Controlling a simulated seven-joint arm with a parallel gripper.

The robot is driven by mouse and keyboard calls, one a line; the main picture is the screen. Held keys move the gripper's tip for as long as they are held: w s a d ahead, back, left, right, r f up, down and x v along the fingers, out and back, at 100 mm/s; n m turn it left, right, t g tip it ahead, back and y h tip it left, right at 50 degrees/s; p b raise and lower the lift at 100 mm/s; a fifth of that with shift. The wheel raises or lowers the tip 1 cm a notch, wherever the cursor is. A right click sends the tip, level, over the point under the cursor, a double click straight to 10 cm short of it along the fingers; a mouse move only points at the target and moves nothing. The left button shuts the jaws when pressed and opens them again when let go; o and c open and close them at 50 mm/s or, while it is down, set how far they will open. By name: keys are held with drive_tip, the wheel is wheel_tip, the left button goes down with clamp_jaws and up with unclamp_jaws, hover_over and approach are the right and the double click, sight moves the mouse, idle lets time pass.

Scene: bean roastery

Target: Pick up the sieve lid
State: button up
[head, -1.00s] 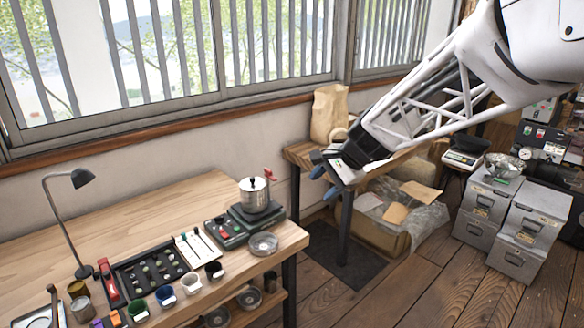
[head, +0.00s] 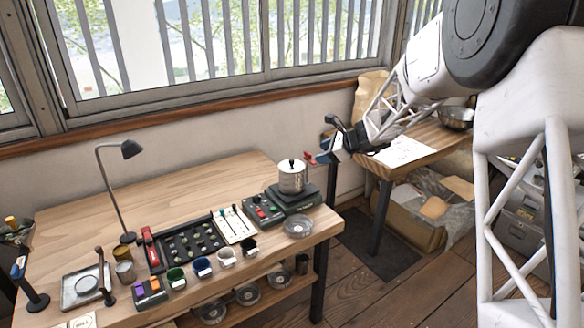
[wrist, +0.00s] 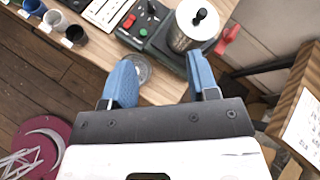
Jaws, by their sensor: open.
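A shiny metal pot (head: 292,180) stands on a dark device at the right end of the wooden bench. A lid with a black knob (head: 291,162) sits on top of it; I take this as the sieve lid. In the wrist view the lid (wrist: 198,20) shows at the top, beyond my right finger. My gripper (head: 328,142) is open and empty, to the right of the pot and apart from it. Its blue fingers (wrist: 160,75) point toward the bench edge in the wrist view.
A round metal dish (head: 298,228) lies at the bench's front right corner, partly behind a finger in the wrist view. A red-handled part (wrist: 228,40) is beside the pot. Cups (head: 202,267), a dark tray (head: 190,243) and a lamp (head: 131,150) are further left.

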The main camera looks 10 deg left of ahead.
sight(293, 161)
drive_tip(key=w+a+f+m+t+y, duration=0.1)
drive_tip(key=w+a+f+m, duration=0.4)
drive_tip(key=w+f, duration=0.4)
drive_tip(key=w+a, duration=0.1)
drive_tip(key=w, duration=0.1)
drive_tip(key=shift+w+f+t+y, duration=0.25)
drive_tip(key=shift+w+t+y, duration=0.05)
drive_tip(key=shift+t, duration=0.1)
drive_tip(key=shift+a, duration=0.2)
drive_tip(key=shift+x, duration=1.15)
drive_tip(key=shift+f, duration=0.1)
drive_tip(key=shift+x, duration=2.6)
clamp_jaws()
